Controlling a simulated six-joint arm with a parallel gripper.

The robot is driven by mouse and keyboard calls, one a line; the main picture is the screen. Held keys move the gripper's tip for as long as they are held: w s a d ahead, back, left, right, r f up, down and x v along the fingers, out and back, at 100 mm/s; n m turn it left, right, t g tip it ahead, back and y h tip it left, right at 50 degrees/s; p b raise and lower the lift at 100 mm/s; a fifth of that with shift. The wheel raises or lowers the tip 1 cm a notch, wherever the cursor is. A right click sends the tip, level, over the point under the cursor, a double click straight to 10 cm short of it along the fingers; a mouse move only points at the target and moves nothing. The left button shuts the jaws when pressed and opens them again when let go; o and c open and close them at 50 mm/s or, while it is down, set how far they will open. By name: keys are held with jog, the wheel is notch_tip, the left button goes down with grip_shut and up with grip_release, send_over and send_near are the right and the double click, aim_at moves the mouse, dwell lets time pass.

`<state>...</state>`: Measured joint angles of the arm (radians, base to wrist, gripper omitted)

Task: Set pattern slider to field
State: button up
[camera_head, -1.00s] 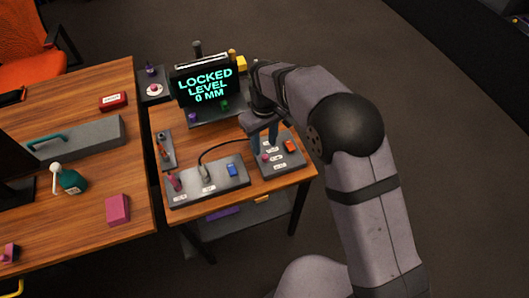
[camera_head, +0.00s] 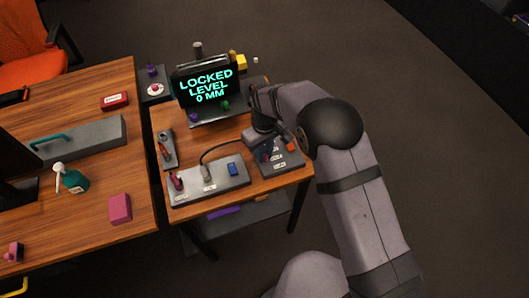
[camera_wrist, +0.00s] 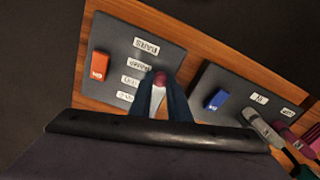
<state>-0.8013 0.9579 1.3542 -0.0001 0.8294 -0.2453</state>
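A dark grey panel (camera_wrist: 124,39) carries an orange block (camera_wrist: 98,66) and several small white labels in a row, too blurred to read. It also shows in the head view (camera_head: 269,171), partly behind my gripper. A pink-red knob (camera_wrist: 159,78) with a pale part below it stands at the panel's edge in the wrist view, beside the labels. My gripper's two blue fingers (camera_wrist: 160,92) point down on either side of this knob, close to it. I cannot tell whether they touch it.
A screen (camera_head: 206,87) behind reads "LOCKED LEVEL 0 MM".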

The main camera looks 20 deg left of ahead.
grip_shut()
jog(key=shift+a, duration=0.1)
jog(key=shift+w+a+f+b, duration=0.15)
jog(key=shift+w+a+b, duration=0.6)
jog(key=shift+w+a, duration=0.4)
jog(key=shift+w+a+b, duration=0.3)
jog(key=shift+w+a, duration=0.3)
jog(key=shift+w, duration=0.1)
jog(key=shift+a+r, duration=0.1)
jog(key=shift+r, duration=0.15)
jog(key=shift+w, duration=0.1)
jog(key=o, duration=0.8)
grip_release()
jog(key=shift+f, duration=0.1)
